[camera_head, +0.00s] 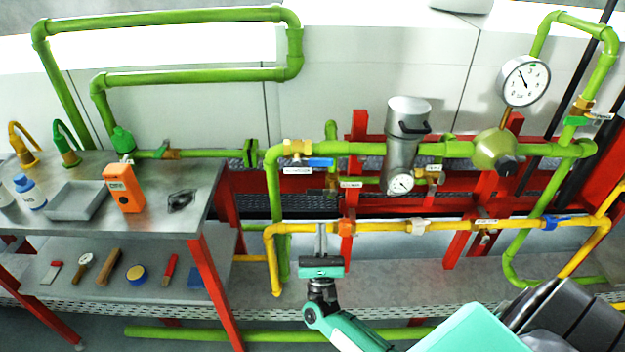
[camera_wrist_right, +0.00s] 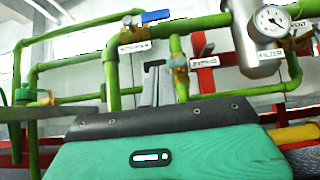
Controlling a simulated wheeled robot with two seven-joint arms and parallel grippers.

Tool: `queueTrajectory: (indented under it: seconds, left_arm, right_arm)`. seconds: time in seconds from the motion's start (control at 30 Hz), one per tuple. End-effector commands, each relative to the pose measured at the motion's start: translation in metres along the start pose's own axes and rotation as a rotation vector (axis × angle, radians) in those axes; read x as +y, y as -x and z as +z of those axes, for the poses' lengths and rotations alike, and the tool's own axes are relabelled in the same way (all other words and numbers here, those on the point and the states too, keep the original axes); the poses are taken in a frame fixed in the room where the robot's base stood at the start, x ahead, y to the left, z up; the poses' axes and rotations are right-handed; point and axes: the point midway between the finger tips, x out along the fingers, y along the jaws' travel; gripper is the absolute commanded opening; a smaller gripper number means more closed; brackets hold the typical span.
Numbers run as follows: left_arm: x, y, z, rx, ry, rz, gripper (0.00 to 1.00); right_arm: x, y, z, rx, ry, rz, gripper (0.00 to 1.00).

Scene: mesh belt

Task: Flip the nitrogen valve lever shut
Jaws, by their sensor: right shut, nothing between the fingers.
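A brass valve (camera_head: 297,147) with a blue lever (camera_head: 320,163) sits on the upper green pipe, left of the steel filter canister. The lever points right, roughly along the pipe. A white label (camera_head: 298,171) hangs below it; its text is too small to read surely, but looks like the nitrogen tag. In the right wrist view the blue lever (camera_wrist_right: 156,15) is at the top, above the label (camera_wrist_right: 135,47). My right gripper (camera_head: 321,230) is shut and empty, fingers pointing up, below the lever and apart from it. My left gripper is out of view.
A steel canister (camera_head: 408,130) with a gauge stands right of the valve. A yellow pipe (camera_head: 385,228) crosses near my gripper. A smaller brass valve (camera_wrist_right: 180,63) is below the green pipe. A bench (camera_head: 150,215) with tools is at left.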

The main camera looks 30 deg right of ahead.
Motion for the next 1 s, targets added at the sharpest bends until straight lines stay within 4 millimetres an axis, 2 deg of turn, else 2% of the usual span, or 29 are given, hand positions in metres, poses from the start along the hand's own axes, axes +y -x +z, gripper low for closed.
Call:
queueTrajectory:
  seconds: [0.3,0.43,0.57,0.9,1.0]
  left_arm:
    - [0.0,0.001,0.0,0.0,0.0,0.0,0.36]
    - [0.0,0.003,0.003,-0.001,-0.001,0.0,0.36]
    - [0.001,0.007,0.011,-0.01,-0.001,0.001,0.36]
    - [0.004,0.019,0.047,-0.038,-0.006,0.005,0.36]
    - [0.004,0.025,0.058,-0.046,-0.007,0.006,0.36]
  right_arm:
    - [0.0,-0.001,0.0,-0.001,-0.001,-0.001,0.0]
    - [0.0,-0.01,0.001,-0.002,-0.001,-0.001,0.0]
    - [0.0,-0.032,0.003,-0.002,0.0,-0.002,0.0]
    - [0.0,-0.106,0.003,-0.002,0.0,-0.001,0.0]
    - [0.0,-0.115,0.014,0.0,0.0,0.0,0.0]
